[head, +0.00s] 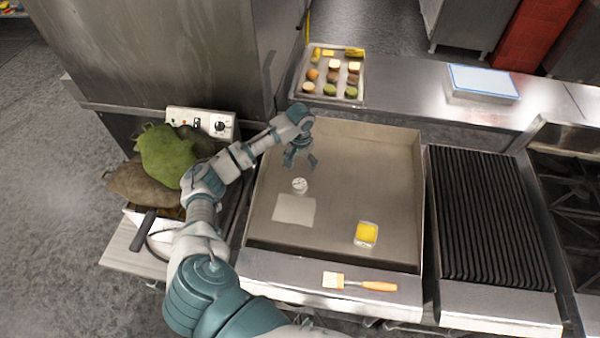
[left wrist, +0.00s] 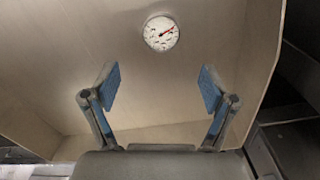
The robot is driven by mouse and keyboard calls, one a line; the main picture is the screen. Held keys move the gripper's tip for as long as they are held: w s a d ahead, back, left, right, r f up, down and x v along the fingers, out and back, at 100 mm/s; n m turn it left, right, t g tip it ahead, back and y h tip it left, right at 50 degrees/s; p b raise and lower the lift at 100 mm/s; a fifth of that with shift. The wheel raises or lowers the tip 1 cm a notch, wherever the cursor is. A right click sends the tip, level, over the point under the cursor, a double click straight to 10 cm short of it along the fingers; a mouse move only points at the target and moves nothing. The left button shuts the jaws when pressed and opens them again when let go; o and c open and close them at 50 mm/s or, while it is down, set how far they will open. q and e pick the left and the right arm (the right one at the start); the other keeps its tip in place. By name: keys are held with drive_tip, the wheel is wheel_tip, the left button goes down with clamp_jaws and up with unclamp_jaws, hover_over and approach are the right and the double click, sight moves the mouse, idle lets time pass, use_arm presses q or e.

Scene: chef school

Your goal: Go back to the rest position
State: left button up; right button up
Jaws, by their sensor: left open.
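My left gripper (head: 299,160) is open and empty above the back left part of the flat griddle (head: 350,170). In the left wrist view its two blue finger pads (left wrist: 160,88) stand wide apart with nothing between them. A small round dial thermometer (head: 299,185) lies on the griddle just in front of the gripper; it also shows in the left wrist view (left wrist: 161,33), beyond the fingertips. My left arm reaches in from the lower left of the head view. My right gripper is not in view.
A ribbed grill (head: 487,220) is to the right. A food tray (head: 330,76) stands behind.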

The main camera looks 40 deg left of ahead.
use_arm(q)
drive_tip(key=shift+r, duration=0.55)
